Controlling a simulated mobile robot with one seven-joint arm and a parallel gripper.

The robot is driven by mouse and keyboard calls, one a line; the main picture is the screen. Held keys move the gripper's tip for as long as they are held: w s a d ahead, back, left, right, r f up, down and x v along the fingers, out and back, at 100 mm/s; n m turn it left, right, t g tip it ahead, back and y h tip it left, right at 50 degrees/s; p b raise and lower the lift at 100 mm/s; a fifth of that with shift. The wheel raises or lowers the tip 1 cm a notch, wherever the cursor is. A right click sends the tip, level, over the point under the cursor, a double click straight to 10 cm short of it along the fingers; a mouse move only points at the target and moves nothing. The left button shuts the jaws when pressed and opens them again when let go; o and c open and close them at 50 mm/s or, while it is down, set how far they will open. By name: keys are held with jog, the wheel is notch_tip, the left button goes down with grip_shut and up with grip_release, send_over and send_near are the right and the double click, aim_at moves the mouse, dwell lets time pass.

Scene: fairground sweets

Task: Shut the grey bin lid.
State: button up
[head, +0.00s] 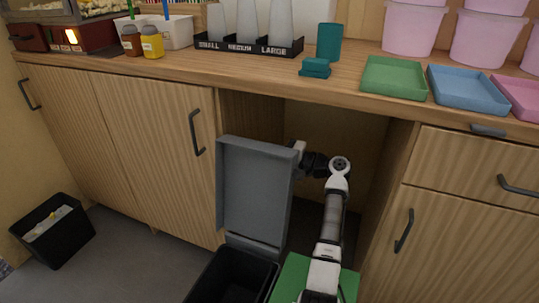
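The grey bin lid (256,188) stands open and nearly upright in front of the cupboard, at the back of the bin. The bin (232,277) below it is dark, with its mouth open at the bottom of the view. My gripper (298,150) is at the lid's upper right corner, at the end of my arm, which bends left from the right side. The lid's edge partly hides my gripper, so I cannot see whether its fingers are open or touch the lid.
The wooden counter (190,72) runs above, with an open recess behind the lid. Cupboard doors stand left and a drawer unit right. A small black bin (52,230) stands on the floor at far left. Green (394,78), blue (468,87) and pink trays lie on the counter.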

jog(key=shift+c, duration=0.4)
grip_shut()
